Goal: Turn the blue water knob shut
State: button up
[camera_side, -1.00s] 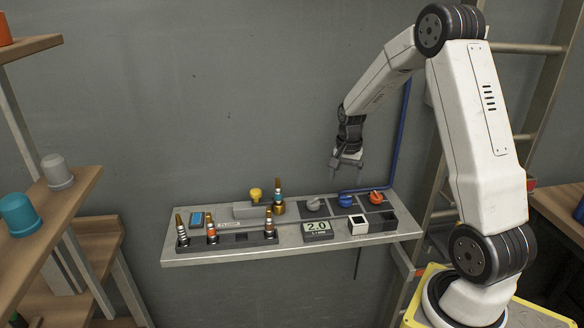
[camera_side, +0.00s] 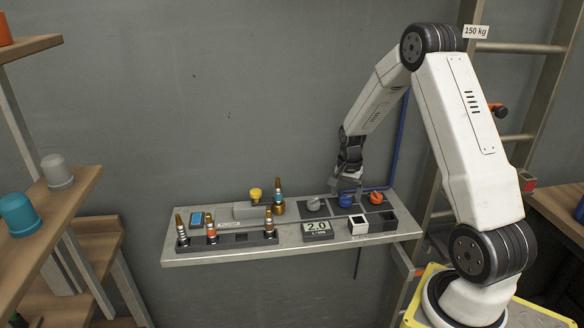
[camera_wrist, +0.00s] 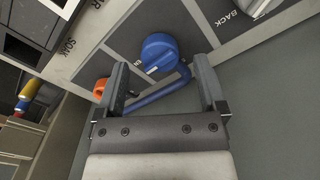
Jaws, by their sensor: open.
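The blue water knob (camera_side: 346,200) sits on the bench panel between a grey knob and an orange knob. In the wrist view the blue knob (camera_wrist: 159,53) is round with a raised grip bar and lies just beyond the fingertips, between their lines. My gripper (camera_side: 346,186) is directly above the blue knob in the side view, pointing down. In the wrist view my gripper (camera_wrist: 160,75) is open, with one finger on each side and nothing held. Whether a fingertip touches the knob cannot be told.
The grey knob (camera_side: 313,204) is to the left and the orange knob (camera_side: 376,198) to the right, both close by. A blue pipe (camera_wrist: 160,93) runs behind the knob.

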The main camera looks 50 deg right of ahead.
jog(key=shift+f, duration=0.9)
grip_shut()
